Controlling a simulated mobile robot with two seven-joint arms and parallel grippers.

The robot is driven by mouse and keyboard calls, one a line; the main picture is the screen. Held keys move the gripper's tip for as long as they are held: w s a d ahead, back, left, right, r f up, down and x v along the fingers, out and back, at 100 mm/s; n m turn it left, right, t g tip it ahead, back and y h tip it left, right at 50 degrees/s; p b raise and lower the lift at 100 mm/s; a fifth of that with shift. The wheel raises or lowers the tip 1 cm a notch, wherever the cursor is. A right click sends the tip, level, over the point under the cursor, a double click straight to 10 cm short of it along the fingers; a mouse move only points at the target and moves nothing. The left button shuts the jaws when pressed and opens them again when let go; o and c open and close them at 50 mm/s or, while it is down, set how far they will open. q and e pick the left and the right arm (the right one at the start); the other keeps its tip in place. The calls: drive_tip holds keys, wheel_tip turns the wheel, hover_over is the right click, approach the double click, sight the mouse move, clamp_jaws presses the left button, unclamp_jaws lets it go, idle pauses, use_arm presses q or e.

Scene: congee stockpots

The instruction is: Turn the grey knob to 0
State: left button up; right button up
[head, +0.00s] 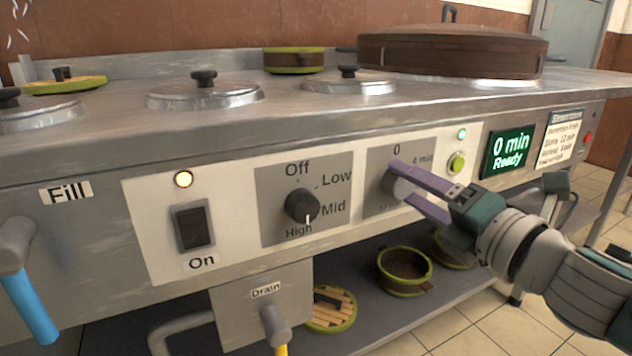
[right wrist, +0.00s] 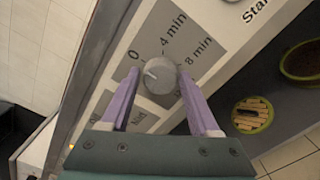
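The grey knob (head: 397,186) sits on a grey dial plate on the stove's front panel, with 0 printed above it. In the right wrist view the knob (right wrist: 161,80) has a light pointer mark on its left side, roughly toward the 0 label (right wrist: 132,57); I cannot tell if it lines up exactly. My right gripper (head: 412,186) has its purple fingers on either side of the knob. The right wrist view shows narrow gaps between the fingers (right wrist: 159,84) and the knob, so it looks open around it. My left gripper is not in view.
A black heat knob (head: 302,205) and an On switch (head: 192,227) are left of the dial. A lower shelf holds steamer baskets (head: 404,270).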

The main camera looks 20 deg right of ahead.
drive_tip(key=o, duration=0.3)
drive_tip(key=s+p, duration=0.2)
drive_tip(key=s, duration=0.8)
drive_tip(key=shift+d, duration=0.4)
drive_tip(key=shift+r, duration=0.1)
